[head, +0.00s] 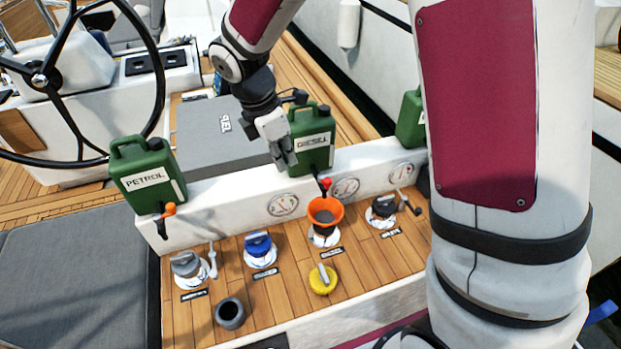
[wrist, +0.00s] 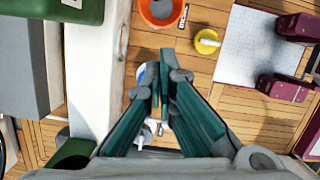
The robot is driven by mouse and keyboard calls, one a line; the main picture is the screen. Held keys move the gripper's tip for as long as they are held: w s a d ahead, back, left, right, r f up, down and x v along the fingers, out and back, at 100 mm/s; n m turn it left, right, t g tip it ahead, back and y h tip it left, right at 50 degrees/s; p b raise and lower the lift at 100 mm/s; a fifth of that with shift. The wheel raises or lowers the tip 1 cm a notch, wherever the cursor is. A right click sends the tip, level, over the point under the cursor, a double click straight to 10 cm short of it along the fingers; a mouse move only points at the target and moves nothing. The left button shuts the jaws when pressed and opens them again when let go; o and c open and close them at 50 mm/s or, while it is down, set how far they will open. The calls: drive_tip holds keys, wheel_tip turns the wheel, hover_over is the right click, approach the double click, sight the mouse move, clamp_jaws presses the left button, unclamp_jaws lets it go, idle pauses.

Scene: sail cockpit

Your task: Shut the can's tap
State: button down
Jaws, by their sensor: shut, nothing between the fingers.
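A green can labelled DIESEL (head: 318,136) stands on the white ledge, its red tap (head: 325,184) low on its front. An orange funnel (head: 325,211) sits upright in a deck filler below that tap; the funnel also shows at the top of the wrist view (wrist: 161,10). A green can labelled PETROL (head: 148,175) stands at the left, with an orange-handled tap (head: 168,210). My gripper (head: 288,162) is shut and empty, in front of the DIESEL can's left side, up and left of the red tap. In the wrist view its fingers (wrist: 162,72) point towards the funnel. Whether it touches the can is unclear.
A third green can (head: 411,120) is partly hidden by my arm. On the wooden deck are a blue cap (head: 258,246), a grey cap (head: 186,264), a loose yellow cap (head: 322,279) and a dark cup (head: 230,313). Gauges line the white ledge (head: 235,200). A steering wheel stands upper left.

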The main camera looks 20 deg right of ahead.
drive_tip(key=w+d+f+p, duration=0.1)
drive_tip(key=d+f+p, duration=0.1)
drive_tip(key=d+f, duration=0.4)
drive_tip(key=shift+a+x, duration=0.25)
drive_tip(key=shift+x, duration=1.7)
